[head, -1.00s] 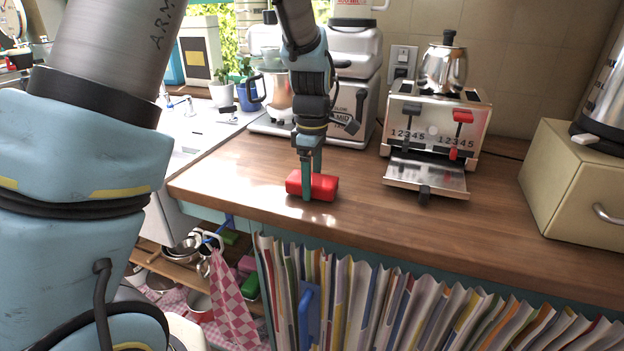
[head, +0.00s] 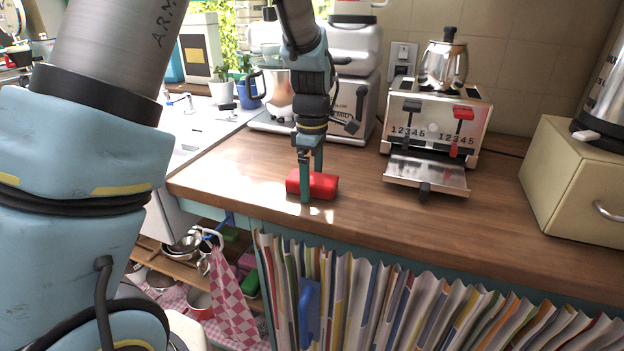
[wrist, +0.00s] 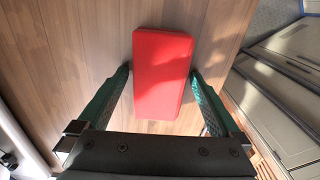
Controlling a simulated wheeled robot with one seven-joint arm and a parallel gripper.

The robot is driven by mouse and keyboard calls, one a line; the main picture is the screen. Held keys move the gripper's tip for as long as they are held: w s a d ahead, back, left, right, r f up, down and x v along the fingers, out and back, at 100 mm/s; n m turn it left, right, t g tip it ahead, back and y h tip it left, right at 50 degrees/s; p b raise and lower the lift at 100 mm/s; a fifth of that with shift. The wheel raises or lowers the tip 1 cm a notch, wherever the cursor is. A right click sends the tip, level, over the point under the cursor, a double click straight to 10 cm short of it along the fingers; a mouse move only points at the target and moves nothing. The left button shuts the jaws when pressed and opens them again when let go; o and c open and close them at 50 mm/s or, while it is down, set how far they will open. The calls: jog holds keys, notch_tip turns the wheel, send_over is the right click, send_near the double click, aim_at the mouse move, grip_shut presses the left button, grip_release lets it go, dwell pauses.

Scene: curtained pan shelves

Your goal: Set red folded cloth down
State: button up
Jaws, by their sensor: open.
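The red folded cloth (head: 322,185) is a small block-like bundle on the wooden counter, near its front edge at the left. It also shows in the wrist view (wrist: 161,75), lying flat on the wood. My gripper (head: 311,188) points down over the cloth, with its fingers low beside it. In the wrist view my gripper (wrist: 160,76) is open, one green finger on each side of the cloth. A gap shows between the left finger and the cloth; the right finger is very close to it.
A toaster (head: 436,125) with a moka pot (head: 444,65) on top stands right of the cloth. A cream bread box (head: 580,185) is at the far right. A coffee machine (head: 352,95) stands behind. Bare counter (head: 440,225) lies in front of the toaster, above a striped curtain (head: 430,305).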

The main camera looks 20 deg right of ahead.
notch_tip(320, 180, up, 11)
jog(key=b, duration=0.2)
dwell(0.3)
jog(key=shift+f, duration=0.1)
grip_shut()
dwell(0.9)
dwell(0.4)
jog(key=shift+a, duration=0.1)
jog(key=w+a+f+m, duration=0.1)
jog(key=a+f+m, duration=0.15)
jog(key=a, duration=0.55)
jog(key=w+a+f+m, duration=0.1)
jog(key=a+f+m, duration=0.15)
jog(key=a, duration=0.65)
jog(key=s+a+f+m, duration=0.2)
jog(key=s+a+m, duration=0.1)
jog(key=a, duration=0.3)
jog(key=s+a+f+m+t, duration=0.1)
jog(key=s+a+f+m, duration=0.1)
jog(key=a, duration=0.5)
jog(key=shift+s+m+t, duration=0.3)
jog(key=shift+s+m, duration=0.2)
jog(key=shift+m, duration=0.1)
